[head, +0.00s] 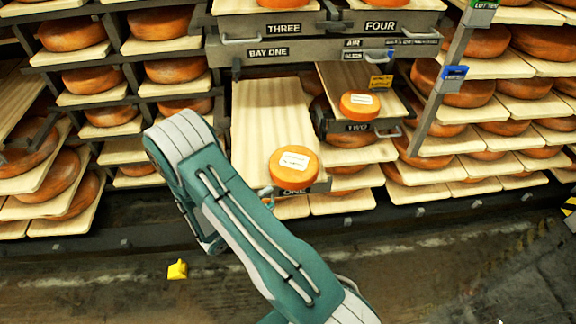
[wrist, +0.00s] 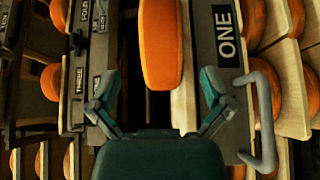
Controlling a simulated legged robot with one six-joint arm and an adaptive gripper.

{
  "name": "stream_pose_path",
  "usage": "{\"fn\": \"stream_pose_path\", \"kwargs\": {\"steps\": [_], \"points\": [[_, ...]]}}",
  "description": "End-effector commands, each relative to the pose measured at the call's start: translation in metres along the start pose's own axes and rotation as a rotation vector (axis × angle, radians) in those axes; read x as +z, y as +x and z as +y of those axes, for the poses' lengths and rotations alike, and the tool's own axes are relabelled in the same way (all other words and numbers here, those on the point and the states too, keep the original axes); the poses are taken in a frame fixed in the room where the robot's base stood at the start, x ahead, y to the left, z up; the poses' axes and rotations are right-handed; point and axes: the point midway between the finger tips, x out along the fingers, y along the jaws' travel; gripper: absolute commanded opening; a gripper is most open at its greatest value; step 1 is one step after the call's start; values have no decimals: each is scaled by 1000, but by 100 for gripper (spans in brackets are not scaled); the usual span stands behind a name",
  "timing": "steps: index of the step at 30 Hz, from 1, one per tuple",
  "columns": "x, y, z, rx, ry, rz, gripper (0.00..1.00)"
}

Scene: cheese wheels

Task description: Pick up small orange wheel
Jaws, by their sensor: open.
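A small orange wheel (head: 293,170) with a white label lies near the front end of the pulled-out board marked ONE (head: 250,120). Another small labelled orange wheel (head: 360,108) lies on the pulled-out board marked TWO (head: 390,100). In the wrist view, the wheel on ONE shows edge-on as an orange block (wrist: 161,45) at top centre. My gripper (wrist: 160,82) is open, its two fingers spread to either side of the wheel's near edge. I cannot tell whether either finger touches it. In the head view my arm hides most of the gripper.
The metal front plate and handle of ONE (wrist: 265,115) are close to the right finger. Drawers THREE (head: 283,29) and FOUR (head: 381,26) are above. Racks of large orange wheels (head: 90,80) stand on both sides. A small yellow object (head: 177,269) lies on the floor.

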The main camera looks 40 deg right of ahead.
Motion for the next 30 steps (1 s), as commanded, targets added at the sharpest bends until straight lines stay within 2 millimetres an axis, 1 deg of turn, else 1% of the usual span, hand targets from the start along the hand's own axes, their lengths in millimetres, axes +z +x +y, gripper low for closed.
{"fn": "stream_pose_path", "kwargs": {"steps": [1, 3, 9, 11, 15, 18, 21, 26, 27, 29, 30], "points": [[1, 10, 0, -1, 0, -6, 100], [0, 20, 0, -1, 0, -5, 100], [-1, 35, 0, 0, -1, -4, 100], [-2, 43, -1, 0, -1, -5, 100], [-6, 66, -2, 0, -1, -6, 100], [-6, 77, -2, 0, -1, -4, 100], [-6, 81, -2, 0, -1, -2, 100], [-6, 81, -2, 0, -1, -1, 100], [-6, 81, -2, 0, -1, -1, 96], [-6, 81, -2, 0, -1, -1, 69], [-6, 81, -2, 0, -1, -1, 51]]}}
